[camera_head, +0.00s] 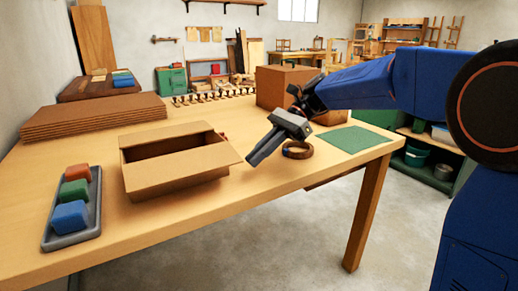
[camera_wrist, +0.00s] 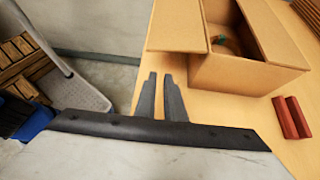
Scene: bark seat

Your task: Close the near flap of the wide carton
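The wide carton (camera_head: 178,178) stands on the wooden table, open at the top. Its near flap (camera_head: 190,169) is folded outward and sticks out over the front side. Its far flap (camera_head: 165,138) leans outward at the back. In the wrist view the carton (camera_wrist: 245,76) is at the upper right, the near flap (camera_wrist: 178,25) at its left; something greenish lies inside. My gripper (camera_head: 255,158) is above the table, right of the carton and apart from it. In the wrist view its fingers (camera_wrist: 160,76) show a narrow gap with nothing between them.
A grey tray (camera_head: 46,243) of coloured blocks is left of the carton, stacked brown sheets (camera_head: 92,120) behind it. A tape roll (camera_head: 297,150) and green mat (camera_head: 352,139) lie to the right. Two red bars (camera_wrist: 291,118) lie beside the carton. A closed box (camera_head: 284,86) stands behind.

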